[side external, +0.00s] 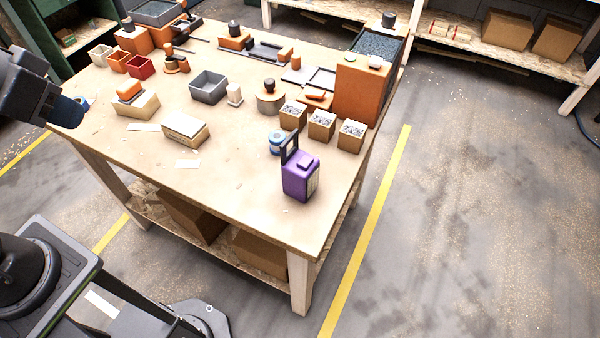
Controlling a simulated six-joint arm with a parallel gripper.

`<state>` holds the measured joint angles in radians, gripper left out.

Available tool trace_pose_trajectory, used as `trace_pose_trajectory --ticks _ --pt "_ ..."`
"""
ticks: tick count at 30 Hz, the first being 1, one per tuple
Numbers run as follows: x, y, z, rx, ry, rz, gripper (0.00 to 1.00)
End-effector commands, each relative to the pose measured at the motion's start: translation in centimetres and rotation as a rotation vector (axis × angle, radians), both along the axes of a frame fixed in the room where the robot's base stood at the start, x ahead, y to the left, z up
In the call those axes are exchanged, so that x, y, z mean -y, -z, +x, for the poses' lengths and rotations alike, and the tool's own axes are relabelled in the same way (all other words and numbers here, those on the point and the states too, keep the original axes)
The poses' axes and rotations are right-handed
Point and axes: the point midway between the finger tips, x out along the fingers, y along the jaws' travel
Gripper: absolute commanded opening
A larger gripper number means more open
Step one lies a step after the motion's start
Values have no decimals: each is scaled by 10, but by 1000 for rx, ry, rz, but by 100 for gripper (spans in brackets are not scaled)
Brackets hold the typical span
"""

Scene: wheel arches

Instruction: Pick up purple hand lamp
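The purple hand lamp (301,181) stands upright near the front right corner of the wooden workbench (245,190). It has a boxy purple body, a dark handle at its upper left and a pale label on its right side. A blue and white roll (274,143) is close behind its left side. Part of my dark arm shows at the left edge, far from the lamp. I cannot make out my gripper's fingers in this view.
Several small boxes with speckled tops (321,125) stand behind the lamp, in front of a large orange bin (362,93). A cream box (186,130) and a grey tray (209,86) are further left. The bench top left and in front of the lamp is clear.

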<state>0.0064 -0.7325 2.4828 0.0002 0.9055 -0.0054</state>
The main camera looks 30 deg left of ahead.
Motion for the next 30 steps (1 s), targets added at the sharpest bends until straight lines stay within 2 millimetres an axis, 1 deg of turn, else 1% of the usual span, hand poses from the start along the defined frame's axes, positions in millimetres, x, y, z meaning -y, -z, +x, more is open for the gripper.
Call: trace_pose_trajectory --ticks 2,5,9,11,12,14,15,17,18,22,24,27,30 --pt "4 -6 10 -21 9 -6 21" --pt "15 -18 33 -66 24 -17 21" --pt "40 -32 76 -146 48 -29 21" --pt "54 -34 94 -182 57 -31 21" --pt "63 -34 107 -206 61 -32 21" --pt "78 -32 125 -240 69 -31 21" --pt "89 -29 137 -262 75 -31 21" --pt "107 -24 154 -296 82 -27 21" --pt "119 -19 164 -319 87 -23 21" --pt "160 4 194 -389 99 -6 21" --pt "181 17 205 -420 104 3 21" --pt "204 35 215 -454 108 17 21" --pt "218 47 221 -475 110 26 21"
